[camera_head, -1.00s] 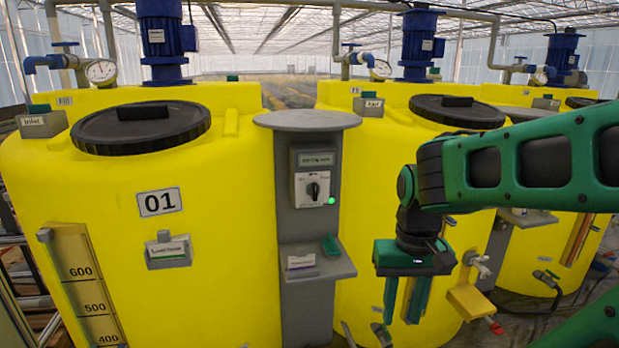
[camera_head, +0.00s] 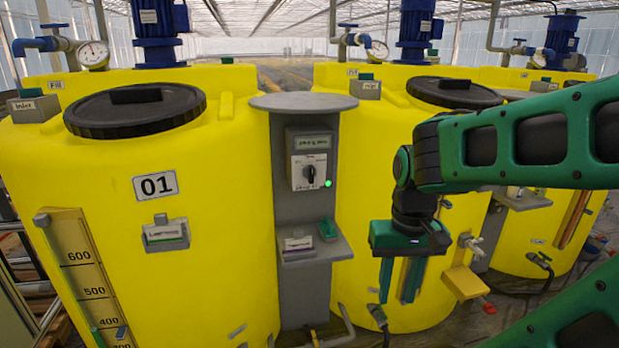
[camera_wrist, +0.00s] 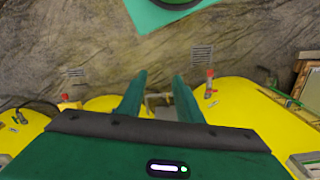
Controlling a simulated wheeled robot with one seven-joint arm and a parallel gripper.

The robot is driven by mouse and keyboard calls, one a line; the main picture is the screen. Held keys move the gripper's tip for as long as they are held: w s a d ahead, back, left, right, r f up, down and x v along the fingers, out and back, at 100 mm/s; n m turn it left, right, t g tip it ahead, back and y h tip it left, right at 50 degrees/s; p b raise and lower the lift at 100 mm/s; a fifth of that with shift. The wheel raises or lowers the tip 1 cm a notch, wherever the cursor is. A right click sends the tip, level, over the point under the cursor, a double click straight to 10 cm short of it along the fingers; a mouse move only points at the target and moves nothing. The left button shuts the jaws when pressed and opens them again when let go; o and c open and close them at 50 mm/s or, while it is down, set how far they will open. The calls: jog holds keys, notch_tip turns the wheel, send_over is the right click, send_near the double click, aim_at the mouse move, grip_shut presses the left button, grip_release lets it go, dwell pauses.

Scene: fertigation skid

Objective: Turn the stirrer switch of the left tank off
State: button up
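The left tank (camera_head: 90,190) is yellow, with a 01 plate and a black lid. On a grey post (camera_head: 290,205) just right of it is a white switch plate with a black rotary knob (camera_head: 310,174), apparently upright; its small lettering is unreadable. A green lamp (camera_head: 328,183) is lit at the plate's lower right. My gripper (camera_head: 398,298) hangs right of and below the switch, in front of the neighbouring tank, fingers down and apart. The wrist view also shows my gripper (camera_wrist: 159,82) open and empty, with no switch in view.
A grey shelf (camera_head: 335,247) with a green-topped item juts out below the switch, and a round grey cap (camera_head: 303,103) overhangs it. Right of my gripper are a tap (camera_head: 471,243) and a yellow block (camera_head: 464,282) on the second tank (camera_head: 440,310).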

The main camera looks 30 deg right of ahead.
jog(key=n+t+h, duration=0.2)
jog(key=t+h, duration=0.4)
jog(key=t, duration=1.1)
send_near(312, 173)
jog(key=shift+x, duration=4.3)
grip_shut()
